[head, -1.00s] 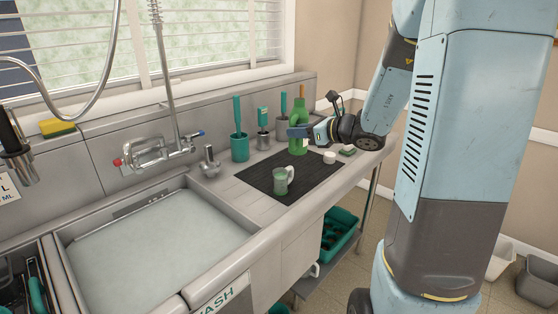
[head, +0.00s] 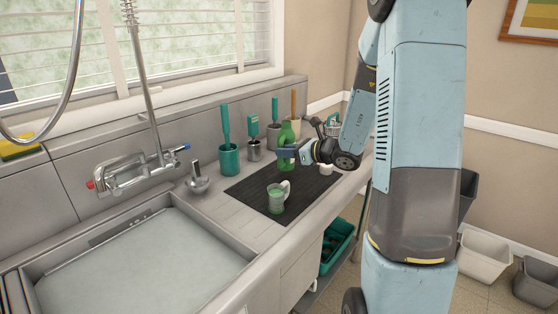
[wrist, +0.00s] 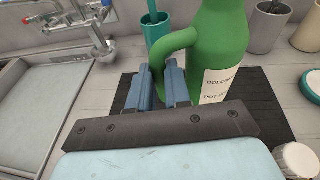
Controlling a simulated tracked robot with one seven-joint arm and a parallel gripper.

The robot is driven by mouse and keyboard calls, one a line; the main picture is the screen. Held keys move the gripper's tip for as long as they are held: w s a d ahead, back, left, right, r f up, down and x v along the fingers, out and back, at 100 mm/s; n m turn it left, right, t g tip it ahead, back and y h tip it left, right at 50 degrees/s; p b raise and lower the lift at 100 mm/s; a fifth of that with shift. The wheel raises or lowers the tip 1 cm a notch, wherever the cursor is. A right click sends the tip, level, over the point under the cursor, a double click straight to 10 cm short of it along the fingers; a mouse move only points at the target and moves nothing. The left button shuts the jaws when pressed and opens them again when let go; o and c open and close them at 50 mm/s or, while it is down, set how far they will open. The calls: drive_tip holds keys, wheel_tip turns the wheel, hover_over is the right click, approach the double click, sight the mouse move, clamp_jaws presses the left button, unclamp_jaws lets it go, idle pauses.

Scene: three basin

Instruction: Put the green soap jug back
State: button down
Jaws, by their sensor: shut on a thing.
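The green soap jug (head: 286,132) stands upright at the back of the black ribbed mat (head: 245,189); I cannot tell whether its base touches it. My gripper (head: 288,153) reaches in from the right at the jug's side. In the wrist view, the jug (wrist: 222,35) shows a white label and a loop handle. My gripper (wrist: 162,80) is shut on that handle, with its lower end between the blue fingers. The jug's base is partly hidden behind the fingers.
A pale green mug (head: 275,199) stands on the mat in front of the jug. A teal pot with a brush (head: 229,160) and a metal pot (head: 255,150) stand along the back. A small white lid (head: 326,168) lies to the right. The sink (head: 140,265) is at left.

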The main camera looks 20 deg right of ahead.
sight(283, 164)
drive_tip(key=shift+w+a+f, duration=0.1)
drive_tip(key=shift+w+f, duration=0.1)
drive_tip(key=shift+f, duration=0.5)
drive_tip(key=shift+w+a+f, duration=0.1)
drive_tip(key=shift+w+f, duration=0.05)
drive_tip(key=shift+f, duration=0.6)
drive_tip(key=shift+w+f, duration=0.2)
drive_tip(key=shift+f, duration=0.5)
drive_tip(key=c, duration=1.1)
unclamp_jaws()
drive_tip(key=shift+f, duration=0.1)
